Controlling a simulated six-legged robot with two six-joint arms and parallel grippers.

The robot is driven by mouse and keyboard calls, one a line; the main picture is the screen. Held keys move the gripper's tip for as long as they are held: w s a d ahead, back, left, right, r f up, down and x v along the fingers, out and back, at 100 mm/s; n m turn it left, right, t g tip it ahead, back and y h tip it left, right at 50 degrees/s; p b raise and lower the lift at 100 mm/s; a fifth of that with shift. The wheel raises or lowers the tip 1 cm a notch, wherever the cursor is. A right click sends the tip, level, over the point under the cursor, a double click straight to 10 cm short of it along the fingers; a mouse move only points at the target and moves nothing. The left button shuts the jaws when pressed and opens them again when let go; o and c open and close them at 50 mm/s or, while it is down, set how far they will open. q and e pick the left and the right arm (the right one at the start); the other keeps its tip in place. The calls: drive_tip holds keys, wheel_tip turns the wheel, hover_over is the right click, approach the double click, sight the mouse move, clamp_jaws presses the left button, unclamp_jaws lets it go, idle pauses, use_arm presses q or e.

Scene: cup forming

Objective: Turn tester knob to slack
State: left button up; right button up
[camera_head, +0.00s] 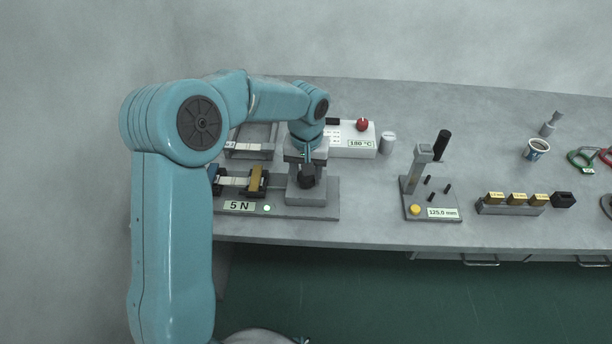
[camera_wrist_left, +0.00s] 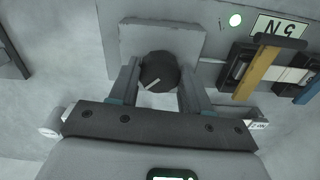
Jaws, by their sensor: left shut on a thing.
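The tester (camera_head: 325,207) stands at the left of the bench with a "5 N" label and a lit light at its front. Its black knob (camera_head: 306,181) sits on a grey block at the tester's right end. My left gripper (camera_head: 305,163) reaches down over the knob. In the left wrist view the knob (camera_wrist_left: 158,71) is between the two fingers, which are closed on it, and a pale pointer line shows on its face. A pale strip (camera_head: 234,181) spans a dark clamp and a yellow clamp (camera_head: 257,178) on the tester. My right gripper is not in view.
A white box (camera_head: 352,138) with a red knob and "180 °C" label stands behind the tester, with a grey cylinder (camera_head: 388,143) beside it. A stand (camera_head: 432,208) labelled "125.0 mm" is to the right. A rack (camera_head: 510,208) with yellow blocks and a cup (camera_head: 537,149) stand farther right.

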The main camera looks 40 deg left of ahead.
use_arm(q)
drive_tip(key=n+b, duration=0.1)
drive_tip(key=n, duration=0.3)
drive_tip(key=shift+w+f+n+b, duration=0.1)
drive_tip(key=shift+w+n+b, duration=0.05)
drive_tip(key=shift+n+b, duration=0.75)
drive_tip(key=shift+n, duration=1.4)
drive_tip(key=shift+a, duration=0.1)
drive_tip(key=o, duration=0.9)
drive_tip(key=shift+o, duration=0.8)
wheel_tip(320, 180, up, 16)
drive_tip(key=p, duration=0.2)
drive_tip(key=shift+r, duration=0.2)
